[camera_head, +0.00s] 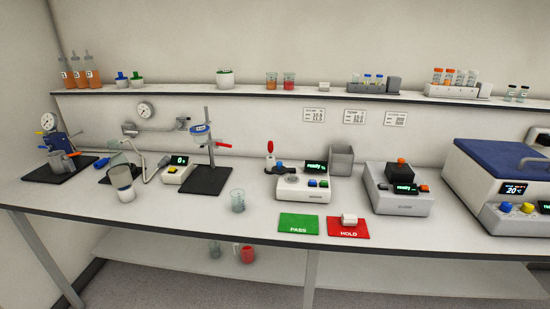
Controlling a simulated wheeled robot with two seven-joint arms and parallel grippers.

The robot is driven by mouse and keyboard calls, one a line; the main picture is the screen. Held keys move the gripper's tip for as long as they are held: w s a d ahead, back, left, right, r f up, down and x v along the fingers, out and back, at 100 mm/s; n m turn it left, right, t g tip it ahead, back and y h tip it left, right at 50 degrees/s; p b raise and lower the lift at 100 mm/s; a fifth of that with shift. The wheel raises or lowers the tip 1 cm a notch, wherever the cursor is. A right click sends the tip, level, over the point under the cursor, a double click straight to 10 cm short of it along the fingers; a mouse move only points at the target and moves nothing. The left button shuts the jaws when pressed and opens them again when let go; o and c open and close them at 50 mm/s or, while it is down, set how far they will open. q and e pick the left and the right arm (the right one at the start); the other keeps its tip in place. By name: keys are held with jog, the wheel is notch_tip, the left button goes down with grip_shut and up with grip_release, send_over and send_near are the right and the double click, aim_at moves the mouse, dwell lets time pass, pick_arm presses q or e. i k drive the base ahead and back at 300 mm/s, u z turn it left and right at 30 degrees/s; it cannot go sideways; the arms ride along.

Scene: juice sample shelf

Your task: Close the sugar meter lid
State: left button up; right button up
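Two meters with lit "ready" displays stand on the bench, and I cannot tell for certain which is the sugar meter. The white meter (305,195) is right of centre, with a dark and blue part on top. A red-tipped upright piece (270,150) rises at its back left; I cannot tell if it is a raised lid. The grey meter (402,206) stands further right, with a black block (401,172) topped by an orange knob on it. Neither of my grippers is in view.
A green PASS mat (299,216) and a red HOLD mat (338,230) bearing a small white piece (349,219) lie in front. A beaker (237,201) stands left of the white meter. A grey bin (341,160) stands behind. A blue-lidded machine (510,165) fills the right.

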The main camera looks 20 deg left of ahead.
aim_at(280, 170)
jog(key=z, duration=0.05)
jog(key=k, duration=0.65)
jog(key=u, duration=0.75)
jog(key=i, duration=1.5)
jog(key=z, duration=0.2)
